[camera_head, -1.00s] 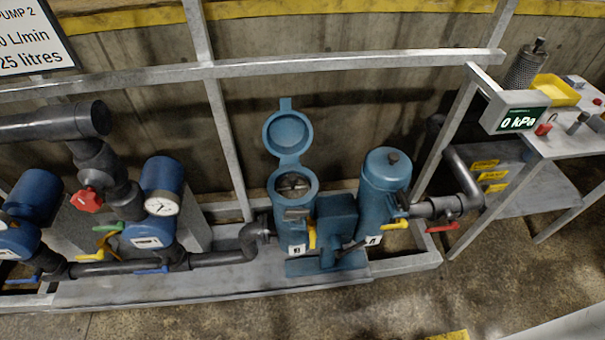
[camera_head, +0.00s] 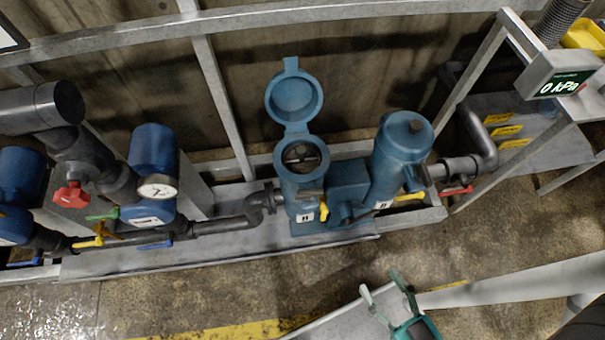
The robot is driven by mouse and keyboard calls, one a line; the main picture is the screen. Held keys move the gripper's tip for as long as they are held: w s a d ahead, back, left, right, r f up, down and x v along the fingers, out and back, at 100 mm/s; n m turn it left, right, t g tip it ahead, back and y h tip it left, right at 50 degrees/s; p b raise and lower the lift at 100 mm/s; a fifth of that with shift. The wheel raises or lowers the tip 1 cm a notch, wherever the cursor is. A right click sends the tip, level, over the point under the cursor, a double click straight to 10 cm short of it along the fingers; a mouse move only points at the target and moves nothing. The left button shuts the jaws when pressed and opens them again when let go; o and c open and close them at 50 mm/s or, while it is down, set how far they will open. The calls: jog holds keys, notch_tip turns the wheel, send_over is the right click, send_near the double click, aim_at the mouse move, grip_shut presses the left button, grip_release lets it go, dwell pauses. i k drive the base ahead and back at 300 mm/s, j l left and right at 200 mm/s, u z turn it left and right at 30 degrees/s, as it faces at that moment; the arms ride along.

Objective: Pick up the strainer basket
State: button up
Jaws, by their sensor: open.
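The blue strainer housing on the left of the pair (camera_head: 297,190) stands with its round lid (camera_head: 293,98) swung open toward the wall. Inside its round mouth sits a dark interior with a greyish bar or handle (camera_head: 301,155); the basket body there is hidden. A grey mesh cylinder (camera_head: 560,20), like a strainer basket, stands at the top right, cut off by the picture edge. My gripper (camera_head: 381,283) is at the bottom, below and right of the open housing and apart from it. Its fingers are spread and nothing shows between them.
A closed blue housing (camera_head: 400,150) stands right of the open one. A pressure display (camera_head: 557,84) reads 0 kPa. A metal rail (camera_head: 270,18) crosses behind. Pipes, colored valve handles and blue pumps (camera_head: 153,155) are at left. The floor in front (camera_head: 230,290) is clear.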

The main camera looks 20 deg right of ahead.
aim_at(300, 158)
jog(key=k+j, duration=0.8)
jog(key=k+l+u, duration=0.05)
